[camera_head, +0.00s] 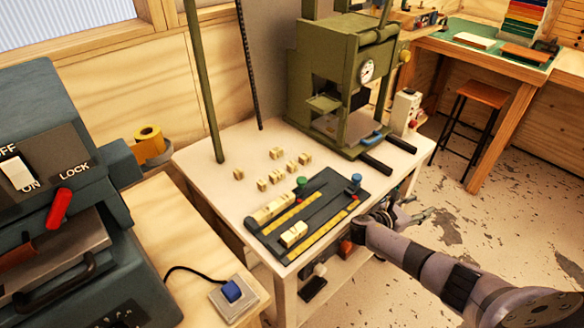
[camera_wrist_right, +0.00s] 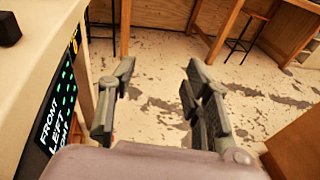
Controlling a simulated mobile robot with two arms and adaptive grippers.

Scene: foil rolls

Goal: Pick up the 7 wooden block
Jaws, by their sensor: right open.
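Several small pale wooden blocks (camera_head: 277,153) stand loose in a cluster on the white table (camera_head: 225,150). One wooden block (camera_head: 238,174) sits apart at the cluster's left. More blocks (camera_head: 293,234) lie on a dark tray with yellow scales (camera_head: 325,205) at the table's front. The markings are too small to read, so I cannot tell which block is the 7. My right gripper (camera_head: 424,214) is beyond the table's right edge, away from all the blocks. In the right wrist view, the gripper (camera_wrist_right: 160,72) is open and empty, with bare floor between its fingers. My left gripper is not in view.
A green press (camera_head: 335,75) with a gauge stands at the table's back right. A green post (camera_head: 203,80) rises behind the blocks. A dark machine with a red lever (camera_head: 60,208) stands at the left. A stool (camera_head: 481,95) and workbench stand beyond open floor.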

